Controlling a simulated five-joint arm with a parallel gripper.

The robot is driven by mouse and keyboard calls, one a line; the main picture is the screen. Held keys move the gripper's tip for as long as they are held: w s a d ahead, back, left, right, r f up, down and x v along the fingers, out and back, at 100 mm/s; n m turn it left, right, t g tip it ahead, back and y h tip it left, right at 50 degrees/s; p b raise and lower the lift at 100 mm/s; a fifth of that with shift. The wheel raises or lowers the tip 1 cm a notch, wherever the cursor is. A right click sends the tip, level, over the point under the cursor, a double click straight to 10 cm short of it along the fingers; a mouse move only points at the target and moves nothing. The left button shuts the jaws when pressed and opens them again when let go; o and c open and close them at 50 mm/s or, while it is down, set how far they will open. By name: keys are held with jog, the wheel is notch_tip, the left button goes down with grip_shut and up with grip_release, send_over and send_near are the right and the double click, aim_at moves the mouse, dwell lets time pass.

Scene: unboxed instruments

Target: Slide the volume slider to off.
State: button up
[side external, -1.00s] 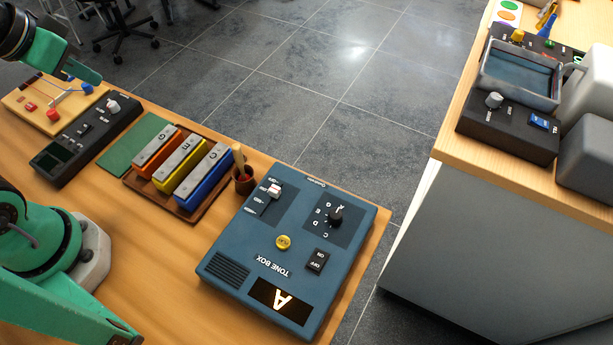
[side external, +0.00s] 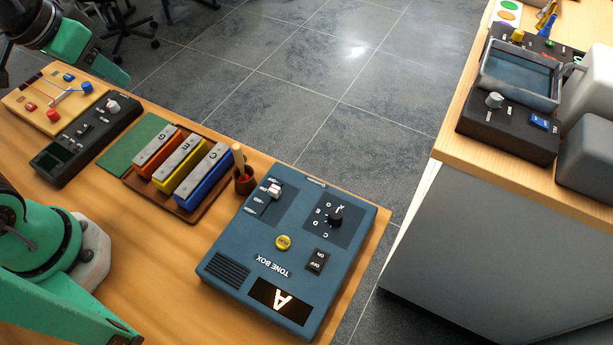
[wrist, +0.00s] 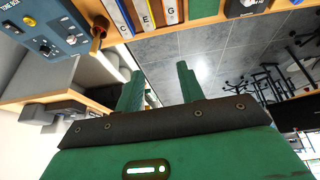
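The blue tone box (side external: 240,235) lies on the wooden table, its lettering upside down in the side view. Its slider has a pale knob (side external: 274,190) near the far end of a dark slot (side external: 264,206); the small labels beside it are hard to read. The tone box also shows at the upper left of the wrist view (wrist: 38,20). My gripper (side external: 118,78) is at the upper left of the side view, raised and well away from the box. In the wrist view its two green fingers (wrist: 160,70) stand apart with nothing between them.
Left of the box are a small cup with a wooden stick (side external: 243,183), coloured chime bars (side external: 182,168), a green mat (side external: 133,143), a black device (side external: 88,138) and a yellowish panel (side external: 50,98). A second counter (side external: 450,140) with instruments stands at the right, across a floor gap.

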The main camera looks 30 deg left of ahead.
jog(key=w+d+f+g, duration=0.35)
jog(key=w+d, duration=0.25)
jog(key=d, duration=0.5)
jog(key=g, duration=0.2)
send_near(275, 188)
jog(key=shift+s+a+f+t, duration=0.15)
jog(key=shift+s+f+t, duration=0.05)
jog(key=shift+t, duration=0.05)
jog(key=shift+d+f, duration=0.25)
jog(key=shift+d, duration=0.05)
jog(key=shift+f, duration=0.15)
jog(key=shift+f, duration=3.75)
grip_shut()
